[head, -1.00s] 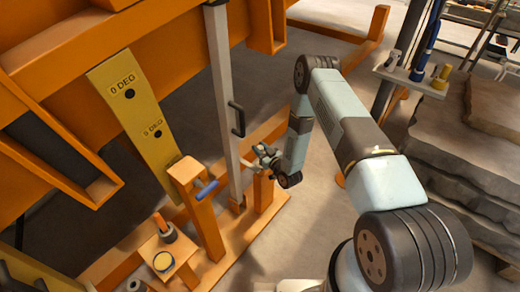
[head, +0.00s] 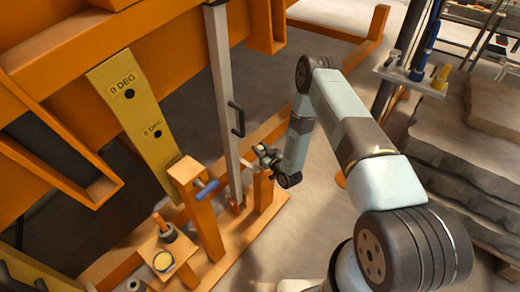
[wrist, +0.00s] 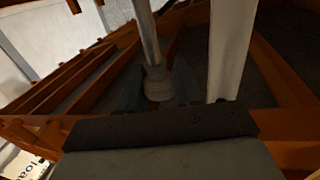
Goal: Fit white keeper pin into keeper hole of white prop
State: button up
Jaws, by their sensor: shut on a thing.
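The white prop (head: 223,90) is a tall pale bar with a black handle, standing nearly upright on the orange base in the head view. My gripper (head: 263,158) is low down, just right of the prop. In the wrist view my gripper (wrist: 157,92) is shut on the white keeper pin (wrist: 149,40), around its knobbed end. The pin's shaft runs away from the fingers, and the prop (wrist: 230,50) stands to its right in that view. The pin's far tip and the keeper hole cannot be made out, so I cannot tell whether the pin enters it.
An orange post with a blue-handled pin (head: 207,190) stands left of the prop. A short orange post (head: 263,190) stands just below my gripper. A yellow plate (head: 135,115) marked in degrees hangs at left. Stacked stone slabs (head: 455,150) are at right.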

jog(key=shift+f, duration=3.95)
jog(key=o, duration=1.1)
jog(key=shift+o, duration=0.2)
jog(key=v, duration=1.3)
jog(key=shift+s+d, duration=0.25)
jog(key=shift+s, duration=0.05)
